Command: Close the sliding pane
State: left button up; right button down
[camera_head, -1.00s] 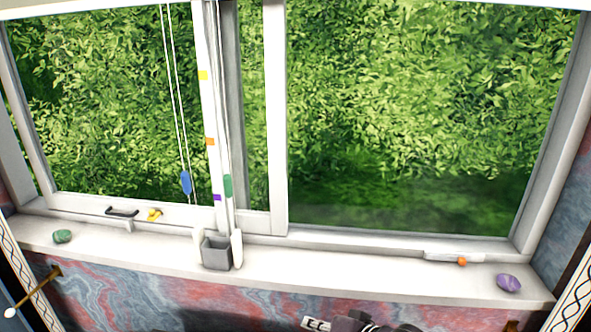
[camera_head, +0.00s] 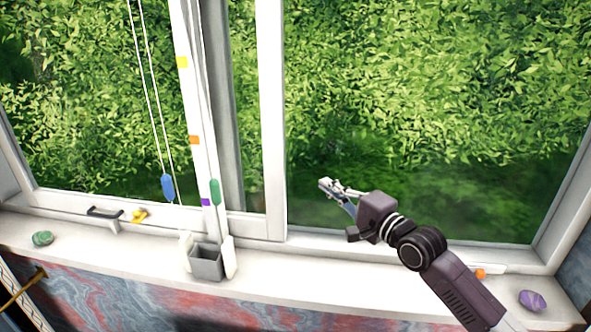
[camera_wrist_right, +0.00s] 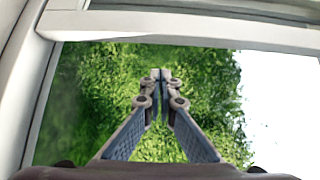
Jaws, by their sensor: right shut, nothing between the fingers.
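The window has a white-framed left pane whose bottom rail carries a dark handle (camera_head: 104,212) and a yellow latch (camera_head: 139,215). Its right stile (camera_head: 188,100) bears coloured marks. A second white upright (camera_head: 272,120) stands to the right, beside the wide right-hand section. I cannot tell which framed part slides. My right gripper (camera_head: 326,186) is shut and empty, in front of the right-hand section and to the right of the second upright. In the right wrist view its fingertips (camera_wrist_right: 160,75) meet, with greenery and white frame bars beyond. My left gripper is not in view.
A grey box (camera_head: 206,263) sits on the white sill (camera_head: 120,250). Blind cords with a blue pull (camera_head: 168,187) hang at the left pane, and a green pull (camera_head: 215,192) at the marked stile. Green (camera_head: 42,238) and purple (camera_head: 532,300) stones lie on the sill.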

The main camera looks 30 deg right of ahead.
pick_arm(q)
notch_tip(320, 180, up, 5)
jog(key=p, duration=0.4)
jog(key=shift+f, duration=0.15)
pick_arm(e)
jog(key=w+a, duration=0.4)
jog(key=w, duration=0.6)
jog(key=shift+w+f, duration=0.15)
jog(key=shift+f, duration=0.05)
jog(key=shift+w, duration=0.1)
